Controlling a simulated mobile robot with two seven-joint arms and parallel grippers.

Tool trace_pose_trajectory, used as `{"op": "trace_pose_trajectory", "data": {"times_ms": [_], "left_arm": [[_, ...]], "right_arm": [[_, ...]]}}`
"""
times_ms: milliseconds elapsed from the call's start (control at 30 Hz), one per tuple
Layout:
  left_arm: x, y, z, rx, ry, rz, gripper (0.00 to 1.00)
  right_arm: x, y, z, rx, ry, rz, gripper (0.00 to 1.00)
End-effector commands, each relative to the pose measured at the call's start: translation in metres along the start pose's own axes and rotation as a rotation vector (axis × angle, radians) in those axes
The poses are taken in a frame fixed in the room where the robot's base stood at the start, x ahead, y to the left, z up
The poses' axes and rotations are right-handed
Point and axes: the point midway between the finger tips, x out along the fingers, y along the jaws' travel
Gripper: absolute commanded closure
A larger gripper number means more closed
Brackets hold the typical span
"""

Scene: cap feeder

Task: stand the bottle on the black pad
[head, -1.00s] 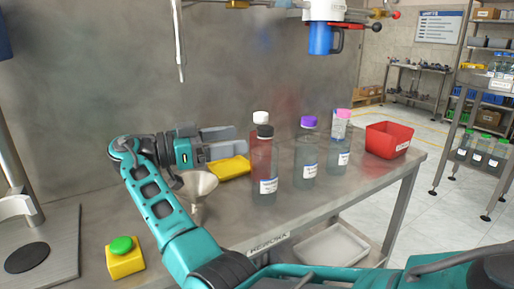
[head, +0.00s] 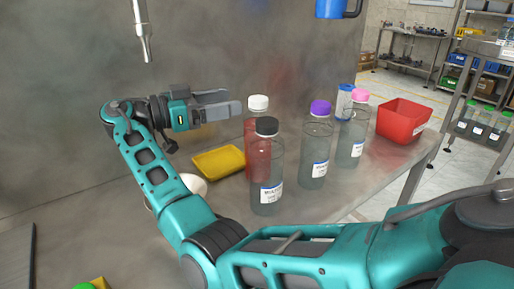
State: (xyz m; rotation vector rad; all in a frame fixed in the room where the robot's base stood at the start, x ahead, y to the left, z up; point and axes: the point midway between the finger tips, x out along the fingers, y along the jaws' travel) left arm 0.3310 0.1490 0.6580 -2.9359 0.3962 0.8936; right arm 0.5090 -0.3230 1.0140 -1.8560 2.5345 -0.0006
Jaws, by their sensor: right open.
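Several capped bottles stand upright on the metal table; which one the task means I cannot tell. A clear bottle with a black cap (head: 267,170) is nearest, partly covering a red bottle with a white cap (head: 257,136). To their right stand a clear bottle with a purple cap (head: 317,150) and one with a pink cap (head: 354,140). My right gripper (head: 236,106) is open and empty, its fingers pointing right, left of the white cap in the picture. The black pad is out of view; the edge of a grey plate (head: 18,262) shows at lower left. My left gripper is not in view.
A yellow tray (head: 218,163) lies below the gripper in the picture. A pale funnel (head: 194,184) is partly behind my arm. A red bin (head: 402,121) stands at the table's right end. A metal nozzle (head: 142,32) hangs at upper left. A green button (head: 86,287) is cut off below.

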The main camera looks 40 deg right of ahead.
Motion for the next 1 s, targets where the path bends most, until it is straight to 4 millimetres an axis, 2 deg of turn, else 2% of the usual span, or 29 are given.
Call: {"op": "trace_pose_trajectory", "data": {"times_ms": [100,200,433,700,1000], "left_arm": [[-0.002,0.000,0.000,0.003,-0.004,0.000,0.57],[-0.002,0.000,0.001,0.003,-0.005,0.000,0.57],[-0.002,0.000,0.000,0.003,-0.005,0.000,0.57],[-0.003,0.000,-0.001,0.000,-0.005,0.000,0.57],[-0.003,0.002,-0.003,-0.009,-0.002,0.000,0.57]], "right_arm": [[0.024,0.001,0.000,0.000,0.000,0.003,0.26],[0.039,0.000,0.000,0.000,-0.001,0.002,0.26],[0.056,0.000,0.001,-0.001,-0.001,0.002,0.26],[0.094,0.002,0.003,-0.001,0.000,0.002,0.26],[0.100,0.001,0.004,-0.002,0.001,-0.001,0.26]]}}
